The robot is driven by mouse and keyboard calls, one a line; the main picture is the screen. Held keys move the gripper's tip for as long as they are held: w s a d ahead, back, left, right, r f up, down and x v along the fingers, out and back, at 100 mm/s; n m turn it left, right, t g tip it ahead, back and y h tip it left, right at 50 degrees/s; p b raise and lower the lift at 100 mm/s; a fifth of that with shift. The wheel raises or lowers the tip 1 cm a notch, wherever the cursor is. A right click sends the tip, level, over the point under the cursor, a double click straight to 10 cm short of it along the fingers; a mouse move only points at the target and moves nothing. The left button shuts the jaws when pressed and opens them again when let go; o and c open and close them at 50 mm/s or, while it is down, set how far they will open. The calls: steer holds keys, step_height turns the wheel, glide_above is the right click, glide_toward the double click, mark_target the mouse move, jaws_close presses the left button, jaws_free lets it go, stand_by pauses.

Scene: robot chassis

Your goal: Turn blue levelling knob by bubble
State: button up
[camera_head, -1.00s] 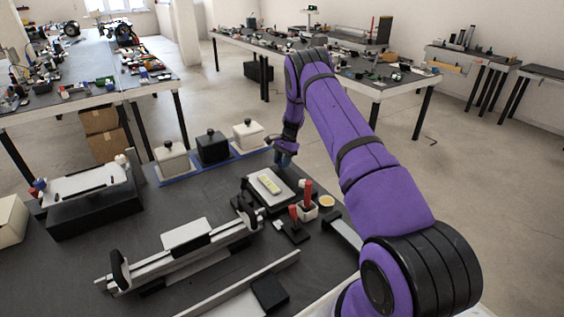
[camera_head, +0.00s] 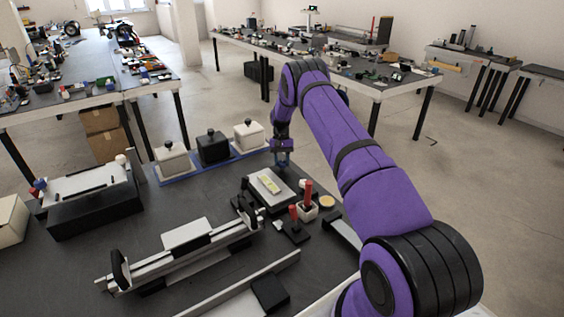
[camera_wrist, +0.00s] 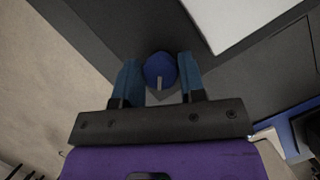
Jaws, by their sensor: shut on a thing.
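The blue levelling knob (camera_wrist: 160,66) shows in the wrist view between my two blue fingers, with a pale mark on its near side. My gripper (camera_wrist: 161,80) is shut on it, one finger on each side. In the head view my gripper (camera_head: 281,158) reaches down at the back edge of the levelling plate and hides the knob there. The pale plate (camera_head: 258,184) carries a yellowish bubble level (camera_head: 271,185). Part of the plate also shows at the top of the wrist view (camera_wrist: 240,18). The bubble itself is too small to read.
Three lidded boxes, one dark (camera_head: 212,148), stand on a blue strip left of my gripper. Red-handled tools (camera_head: 307,190) and a round yellow-topped item (camera_head: 326,202) stand close to the plate. A long rail device (camera_head: 185,255) lies in front.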

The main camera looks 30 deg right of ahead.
steer(key=n+h, duration=0.2)
steer(key=n, duration=0.3)
steer(key=shift+w+n, duration=0.1)
steer(key=shift+n, duration=0.6)
steer(key=o, duration=0.9)
steer(key=v, duration=1)
steer(key=shift+w+a+r, duration=0.25)
steer(key=shift+w+r, duration=0.05)
steer(key=shift+w, duration=0.05)
